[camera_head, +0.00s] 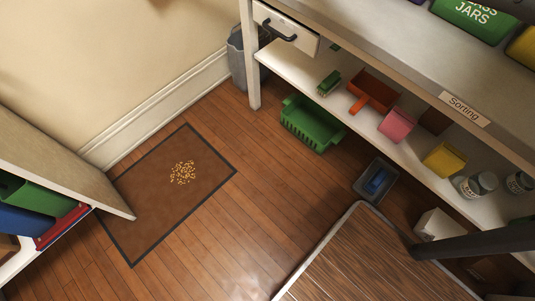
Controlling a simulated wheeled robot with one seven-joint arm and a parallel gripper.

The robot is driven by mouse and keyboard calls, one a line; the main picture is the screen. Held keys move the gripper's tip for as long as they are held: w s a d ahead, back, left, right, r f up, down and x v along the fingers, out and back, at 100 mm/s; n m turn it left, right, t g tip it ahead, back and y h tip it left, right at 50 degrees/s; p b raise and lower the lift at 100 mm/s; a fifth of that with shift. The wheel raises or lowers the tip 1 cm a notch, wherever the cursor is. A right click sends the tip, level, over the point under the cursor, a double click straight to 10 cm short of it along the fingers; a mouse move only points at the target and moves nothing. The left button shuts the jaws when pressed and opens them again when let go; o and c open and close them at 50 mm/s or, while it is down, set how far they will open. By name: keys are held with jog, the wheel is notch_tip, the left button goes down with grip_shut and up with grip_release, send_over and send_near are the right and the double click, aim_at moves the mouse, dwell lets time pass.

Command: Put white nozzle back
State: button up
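I cannot make out a white nozzle in the head view. A white boxy object (437,225) stands low under the shelf at the right, partly hidden by a dark bar; I cannot tell what it is. My gripper is not in view, so I cannot see whether it holds anything.
A brown mat (155,215) with scattered yellow bits lies on the wooden floor. A shelf unit (290,62) at the upper right bears a dustpan (376,91) and jars. A green basket (312,125) and grey bin (366,187) stand below. A wood-grain surface (365,265) fills the bottom.

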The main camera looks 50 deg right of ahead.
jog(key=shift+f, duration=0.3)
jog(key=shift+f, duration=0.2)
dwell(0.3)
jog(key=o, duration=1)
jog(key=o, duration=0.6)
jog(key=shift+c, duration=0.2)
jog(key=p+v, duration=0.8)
jog(key=p, duration=0.3)
jog(key=shift+p, duration=0.35)
